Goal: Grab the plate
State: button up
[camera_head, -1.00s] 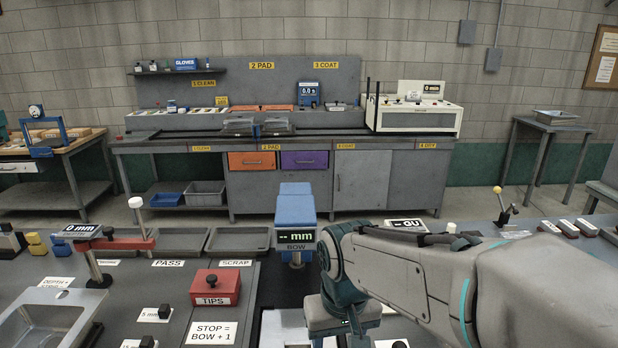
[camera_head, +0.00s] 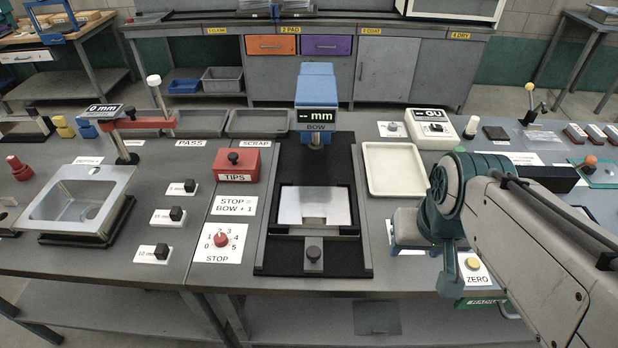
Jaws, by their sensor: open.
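A flat silver metal plate (camera_head: 315,206) with a notch in its near edge lies in the black fixture (camera_head: 268,238), below the blue gauge head (camera_head: 316,92) marked BOW. Its top face is in plain view. My gripper (camera_head: 411,240) is to the right of the plate, apart from it, low by the right side of the fixture. It is open, and nothing shows in it. The teal wrist and forearm partly cover it, so its fingertips are hard to make out.
An empty cream tray (camera_head: 395,194) stands right of the fixture, close behind my gripper. Left are a red TIPS box (camera_head: 236,165), a STOP dial (camera_head: 221,240) and a metal sink (camera_head: 83,203).

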aim_at(300, 207)
jog(key=z, duration=2.05)
jog(key=k, duration=1.15)
jog(key=u, duration=2.15)
jog(key=i, duration=0.5)
jog(key=z, duration=0.1)
